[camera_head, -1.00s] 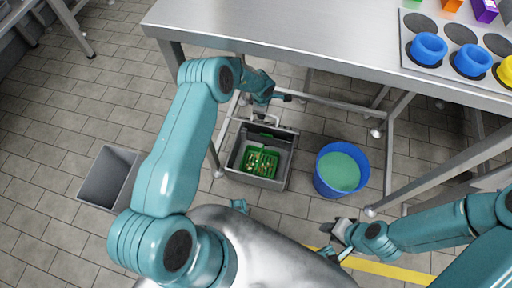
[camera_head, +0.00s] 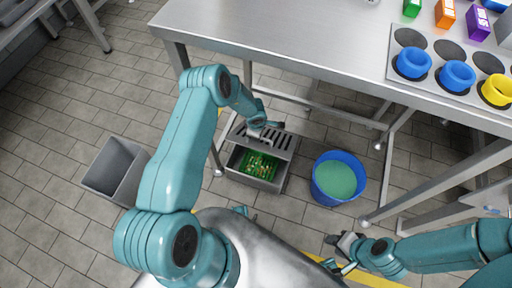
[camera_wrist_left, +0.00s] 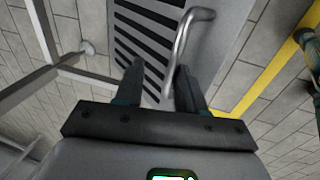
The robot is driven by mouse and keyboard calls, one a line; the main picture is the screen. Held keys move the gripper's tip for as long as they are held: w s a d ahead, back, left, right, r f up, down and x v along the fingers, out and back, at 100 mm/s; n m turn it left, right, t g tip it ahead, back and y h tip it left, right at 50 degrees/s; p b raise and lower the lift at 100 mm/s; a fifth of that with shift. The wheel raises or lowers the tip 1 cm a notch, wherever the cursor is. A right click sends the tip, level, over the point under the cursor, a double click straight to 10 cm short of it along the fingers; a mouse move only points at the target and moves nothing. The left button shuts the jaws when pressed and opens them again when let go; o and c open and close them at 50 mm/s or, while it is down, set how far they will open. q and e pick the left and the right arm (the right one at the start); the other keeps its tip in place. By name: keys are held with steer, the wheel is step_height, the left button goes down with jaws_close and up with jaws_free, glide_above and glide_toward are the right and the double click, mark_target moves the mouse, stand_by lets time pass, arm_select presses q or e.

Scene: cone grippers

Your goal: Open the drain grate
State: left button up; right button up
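The slotted metal grate (camera_head: 282,141) is tilted over the back part of the grey drain box (camera_head: 236,163). The front of the box is uncovered and shows a green basket (camera_head: 261,166) with small bits in it. My left gripper (camera_head: 266,131) is over the grate. In the left wrist view its fingers (camera_wrist_left: 160,82) are apart, with the end of the curved bar handle (camera_wrist_left: 183,38) between them and gaps at the sides; the slots (camera_wrist_left: 143,40) lie to the left. My right gripper (camera_head: 343,240) is low beside my body, away from the box; its finger opening is unclear.
A blue bucket (camera_head: 318,186) with green contents stands right of the box, and an empty grey bin (camera_head: 116,170) stands left. The steel table (camera_head: 290,45) and its legs are behind; blue and yellow rings sit on its tray (camera_head: 455,93). Tiled floor is free between.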

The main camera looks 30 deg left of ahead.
mark_target(255, 146)
arm_select(q)
steer(key=s+f+b, duration=0.1)
steer(key=s+f, duration=0.1)
steer(key=f, duration=0.1)
steer(key=s+f+b, duration=0.1)
steer(key=shift+s+d+f+b, duration=0.2)
steer(key=shift+s+d+b, duration=0.15)
steer(key=shift+s+d, duration=0.05)
steer(key=shift+s+f, duration=0.2)
steer(key=shift+s, duration=0.05)
steer(key=shift+d, duration=0.1)
